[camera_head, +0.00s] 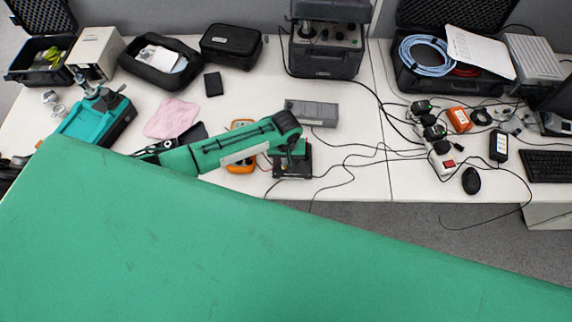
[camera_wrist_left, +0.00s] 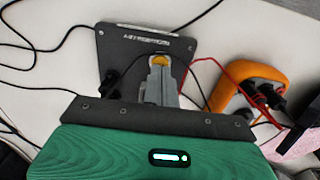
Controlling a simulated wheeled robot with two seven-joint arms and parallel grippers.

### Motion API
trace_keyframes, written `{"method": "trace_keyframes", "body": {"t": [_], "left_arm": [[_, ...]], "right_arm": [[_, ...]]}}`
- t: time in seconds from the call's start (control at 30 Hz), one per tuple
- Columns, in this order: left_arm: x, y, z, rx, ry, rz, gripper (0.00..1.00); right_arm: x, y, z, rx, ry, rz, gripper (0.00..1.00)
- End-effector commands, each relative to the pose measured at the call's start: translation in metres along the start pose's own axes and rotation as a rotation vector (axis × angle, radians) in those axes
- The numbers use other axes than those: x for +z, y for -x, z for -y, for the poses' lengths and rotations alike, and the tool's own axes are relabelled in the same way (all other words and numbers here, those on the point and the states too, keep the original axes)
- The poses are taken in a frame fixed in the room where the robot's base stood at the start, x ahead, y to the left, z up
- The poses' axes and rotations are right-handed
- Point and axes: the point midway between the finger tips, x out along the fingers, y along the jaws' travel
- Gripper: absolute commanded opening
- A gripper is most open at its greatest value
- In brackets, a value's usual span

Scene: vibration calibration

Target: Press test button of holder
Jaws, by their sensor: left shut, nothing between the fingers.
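The holder (camera_wrist_left: 120,58) is a dark grey plate-like device with a small line of white print, on the white table in the left wrist view. In the head view the holder (camera_head: 292,168) is partly covered by my left arm and gripper. My left gripper (camera_wrist_left: 160,66) is shut and empty, with its grey fingers over the holder. A small yellow-orange spot, perhaps the test button (camera_wrist_left: 158,59), shows right at the fingertips. I cannot tell whether they touch it. In the head view my left gripper (camera_head: 294,156) points down at the holder. My right gripper is out of view.
An orange meter (camera_wrist_left: 245,85) with red and black leads lies right beside the holder. A grey box (camera_head: 312,112) lies behind it. Loose black cables run right to several adapters (camera_head: 440,135). A pink cloth (camera_head: 171,118) lies to the left.

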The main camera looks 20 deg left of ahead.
Motion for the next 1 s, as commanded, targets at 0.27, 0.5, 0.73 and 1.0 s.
{"method": "trace_keyframes", "body": {"t": [0.27, 0.5, 0.73, 1.0], "left_arm": [[0.0, -0.002, 0.0, 0.0, 0.0, 0.0, 0.0], [0.0, -0.005, 0.0, 0.0, 0.0, 0.0, 0.0], [0.0, -0.009, 0.0, 0.0, 0.0, 0.0, 0.0], [0.0, -0.013, 0.0, 0.0, 0.0, 0.0, 0.0]], "right_arm": [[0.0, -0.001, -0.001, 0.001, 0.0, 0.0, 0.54], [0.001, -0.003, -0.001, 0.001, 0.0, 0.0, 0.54], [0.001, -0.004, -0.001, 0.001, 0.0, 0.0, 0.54], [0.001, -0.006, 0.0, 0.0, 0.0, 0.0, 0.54]]}}
